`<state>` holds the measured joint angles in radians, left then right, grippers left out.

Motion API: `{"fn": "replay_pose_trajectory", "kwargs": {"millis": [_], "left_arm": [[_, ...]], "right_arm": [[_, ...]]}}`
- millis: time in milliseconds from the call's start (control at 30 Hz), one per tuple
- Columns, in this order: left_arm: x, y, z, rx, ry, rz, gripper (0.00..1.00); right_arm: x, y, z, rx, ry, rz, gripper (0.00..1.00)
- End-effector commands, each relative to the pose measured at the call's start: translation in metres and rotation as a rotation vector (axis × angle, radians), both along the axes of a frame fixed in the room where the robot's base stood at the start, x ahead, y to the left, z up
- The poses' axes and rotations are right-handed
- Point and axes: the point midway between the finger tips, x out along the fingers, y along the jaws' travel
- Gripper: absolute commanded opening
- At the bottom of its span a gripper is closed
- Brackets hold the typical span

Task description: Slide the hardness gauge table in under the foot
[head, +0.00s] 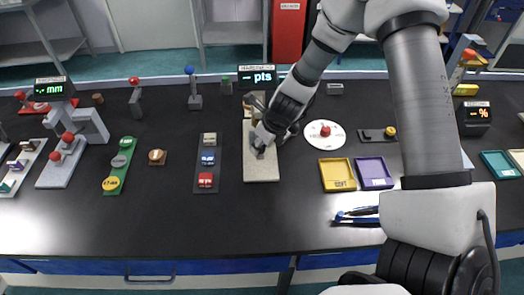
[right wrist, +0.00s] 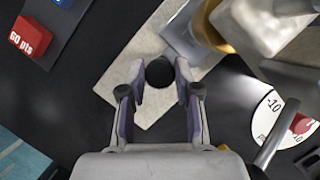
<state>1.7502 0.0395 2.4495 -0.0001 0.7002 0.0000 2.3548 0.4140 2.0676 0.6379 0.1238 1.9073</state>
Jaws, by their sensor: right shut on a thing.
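The hardness gauge stands at the back middle of the bench, with its pale stone base slab (head: 261,171) reaching toward the front. My right gripper (head: 262,146) is low over this slab, in front of the gauge. In the right wrist view my right gripper (right wrist: 160,85) is shut on a dark round knob (right wrist: 160,72) above the pale slab (right wrist: 125,78). A grey plate (right wrist: 184,38) and a brass-coloured cylinder (right wrist: 206,28) lie just beyond the fingers. My arm hides much of the gauge in the head view, and I cannot make out the foot clearly. My left gripper is not in view.
A rack with coloured blocks (head: 206,178) stands left of the slab. A white dial plate (head: 325,135), a yellow tray (head: 337,175) and a purple tray (head: 374,173) are to the right. The bench front is mostly clear.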

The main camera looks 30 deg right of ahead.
Motion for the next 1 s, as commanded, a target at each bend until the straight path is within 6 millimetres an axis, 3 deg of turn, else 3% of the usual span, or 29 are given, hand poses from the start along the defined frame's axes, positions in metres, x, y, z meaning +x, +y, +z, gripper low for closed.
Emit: {"fn": "replay_pose_trajectory", "kwargs": {"millis": [367,400,467,800,1000], "left_arm": [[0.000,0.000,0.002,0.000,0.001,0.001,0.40],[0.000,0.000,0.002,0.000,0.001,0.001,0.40],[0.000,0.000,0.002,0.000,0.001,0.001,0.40],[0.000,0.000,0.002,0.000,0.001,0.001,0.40],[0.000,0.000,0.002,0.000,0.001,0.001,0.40]], "right_arm": [[0.005,-0.004,-0.002,-0.002,-0.001,-0.002,0.00],[0.005,-0.004,-0.002,-0.002,-0.001,-0.002,0.39],[0.005,-0.004,-0.002,-0.002,-0.001,-0.002,0.57],[0.003,-0.003,-0.002,0.000,0.004,-0.001,0.57],[-0.001,-0.004,0.009,0.001,0.002,-0.005,0.57]]}}
